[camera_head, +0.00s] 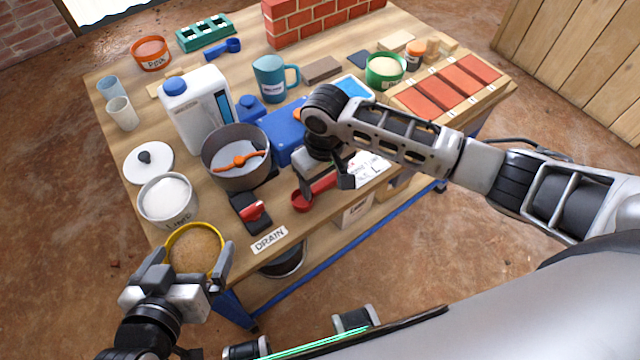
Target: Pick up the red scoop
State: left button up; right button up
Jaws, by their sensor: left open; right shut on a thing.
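The red scoop (302,203) is near the front edge of the wooden table, its round cup to the left and its handle running up to the right. My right gripper (326,184) is over the handle from above, shut on the scoop; its fingers partly hide the handle. I cannot tell whether the scoop is clear of the tabletop. My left gripper (192,262) is open at the table's front left corner, its fingers on either side of the near part of a yellow-rimmed bowl of tan grains (194,249). I cannot tell whether they touch it.
A grey pot (222,172) with an orange utensil and a black block with a red part (251,211) stand left of the scoop. A blue box (287,130) is behind it. A DRAIN label (269,240) lies at the front edge. Brick tiles (427,97) lie at the right.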

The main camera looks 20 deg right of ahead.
aim_at(324, 182)
jog(key=shift+r, duration=0.55)
notch_tip(324, 182, up, 2)
jog(key=shift+r+p, duration=0.25)
jog(key=shift+p, duration=0.25)
pick_arm(q)
jog(key=r+p, duration=0.1)
jog(key=p, duration=0.2)
jog(key=shift+a+r+g+p, duration=0.15)
jog(key=shift+r+g+p, duration=0.15)
jog(key=shift+r+p, duration=0.05)
pick_arm(e)
jog(key=s+a+r, duration=0.5)
jog(key=s+r, duration=0.4)
jog(key=s, duration=0.4)
jog(key=shift+r, duration=0.25)
pick_arm(q)
jog(key=shift+r, duration=0.1)
jog(key=shift+s, duration=0.15)
